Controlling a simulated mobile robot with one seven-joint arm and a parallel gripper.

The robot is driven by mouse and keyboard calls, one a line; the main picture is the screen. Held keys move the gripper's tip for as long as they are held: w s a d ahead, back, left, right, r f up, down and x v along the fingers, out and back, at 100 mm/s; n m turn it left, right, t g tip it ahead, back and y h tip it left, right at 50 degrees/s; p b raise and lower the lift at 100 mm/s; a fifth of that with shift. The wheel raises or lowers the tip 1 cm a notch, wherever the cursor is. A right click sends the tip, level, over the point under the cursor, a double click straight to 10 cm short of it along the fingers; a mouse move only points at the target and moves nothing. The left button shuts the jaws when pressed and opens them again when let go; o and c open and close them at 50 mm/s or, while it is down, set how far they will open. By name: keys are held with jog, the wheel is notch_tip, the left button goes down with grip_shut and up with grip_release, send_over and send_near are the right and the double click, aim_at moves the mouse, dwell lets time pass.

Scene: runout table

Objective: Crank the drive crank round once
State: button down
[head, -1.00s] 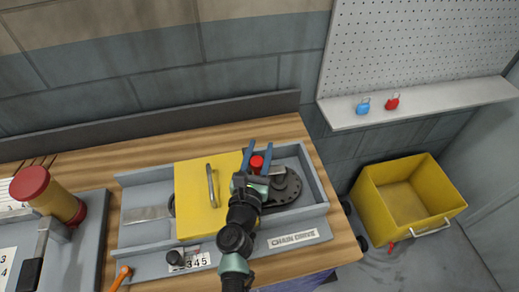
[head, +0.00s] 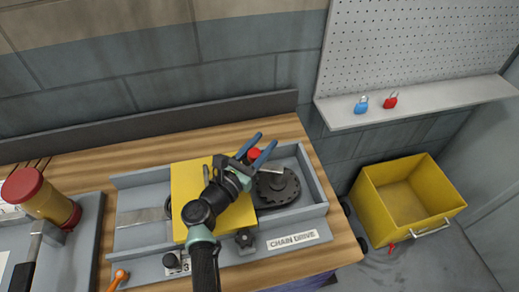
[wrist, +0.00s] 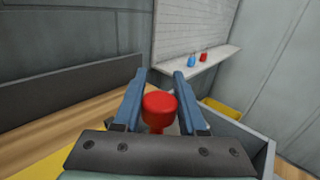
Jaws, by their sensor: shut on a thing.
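The drive crank's red knob (head: 254,153) shows between the blue fingers of my gripper (head: 262,147). In the wrist view the red knob (wrist: 159,107) stands upright between the two fingers, which are shut on it. The dark toothed disc (head: 280,190) lies in the grey tray just right of my gripper. A pale bar (head: 270,170) shows over the disc's far left side. The lower part of the crank is hidden by my gripper. The label "CHAIN DRIVE" (head: 293,240) is on the tray's front.
A yellow cover (head: 185,185) sits left of the disc, partly behind my arm. A red-topped yellow cylinder (head: 50,205) and an orange lever (head: 118,278) are at the left. A shelf with a blue padlock (head: 361,105) and a red padlock (head: 390,100) and a yellow bin (head: 375,215) are at right.

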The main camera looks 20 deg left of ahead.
jog(key=shift+w, duration=0.1)
jog(key=shift+c, duration=2.3)
grip_release()
jog(key=b+v, duration=0.2)
jog(key=v, duration=1.1)
jog(key=shift+a, duration=0.15)
